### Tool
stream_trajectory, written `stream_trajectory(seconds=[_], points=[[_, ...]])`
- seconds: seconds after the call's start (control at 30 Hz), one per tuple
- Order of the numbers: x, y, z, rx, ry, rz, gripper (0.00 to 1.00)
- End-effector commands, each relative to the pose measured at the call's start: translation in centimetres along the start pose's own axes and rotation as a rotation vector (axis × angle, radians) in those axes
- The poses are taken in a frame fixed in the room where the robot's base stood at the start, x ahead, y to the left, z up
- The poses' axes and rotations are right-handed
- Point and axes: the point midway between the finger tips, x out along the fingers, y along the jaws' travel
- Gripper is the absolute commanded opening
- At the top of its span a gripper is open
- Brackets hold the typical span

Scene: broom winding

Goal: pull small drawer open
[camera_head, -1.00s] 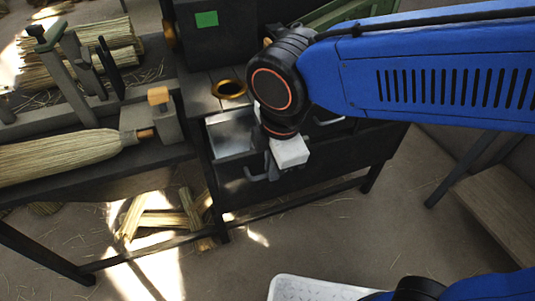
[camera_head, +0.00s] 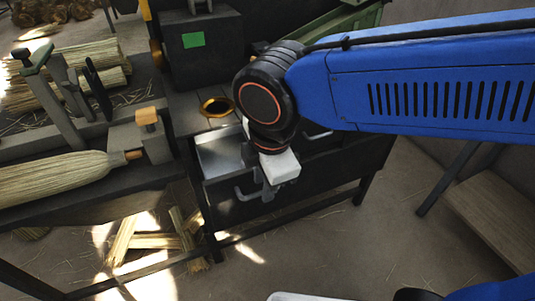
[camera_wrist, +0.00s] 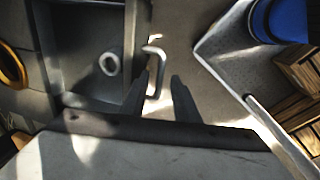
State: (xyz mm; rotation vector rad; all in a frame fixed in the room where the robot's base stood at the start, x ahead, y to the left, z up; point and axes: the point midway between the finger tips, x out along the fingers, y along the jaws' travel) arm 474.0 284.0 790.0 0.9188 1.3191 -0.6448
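The small drawer stands partly open under the bench top, with its pale metal inside (camera_head: 222,152) showing in the head view. Its grey U-shaped handle (camera_head: 245,194) is on the front. My gripper (camera_head: 268,190) points down just right of this handle. In the wrist view the open drawer (camera_wrist: 85,35) is at upper left, and the handle (camera_wrist: 155,65) sticks out near the fingertips. My gripper (camera_wrist: 160,92) has its fingers apart. The handle's end appears close to the left finger; I cannot tell whether they touch.
A grey ring (camera_wrist: 110,63) lies in the drawer. A second, wider drawer is partly hidden behind my arm. A brass-rimmed hole (camera_head: 217,107) is in the bench top. A broom head (camera_head: 55,178) lies at left. Straw bundles (camera_head: 150,240) lie on the floor below.

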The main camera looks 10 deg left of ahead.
Motion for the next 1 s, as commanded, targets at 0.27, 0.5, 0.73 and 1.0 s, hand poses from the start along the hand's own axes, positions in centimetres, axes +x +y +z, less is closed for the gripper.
stream_trajectory(seconds=[0.27, 0.5, 0.73, 1.0], points=[[-5.2, 0.1, 0.0, 0.0, 0.003, 0.004, 0.28], [-10.0, 0.1, -0.1, -0.001, 0.003, 0.004, 0.28], [-14.0, 0.0, 0.0, 0.0, 0.002, 0.003, 0.28], [-16.1, 0.0, 0.0, 0.0, 0.001, 0.001, 0.28]])
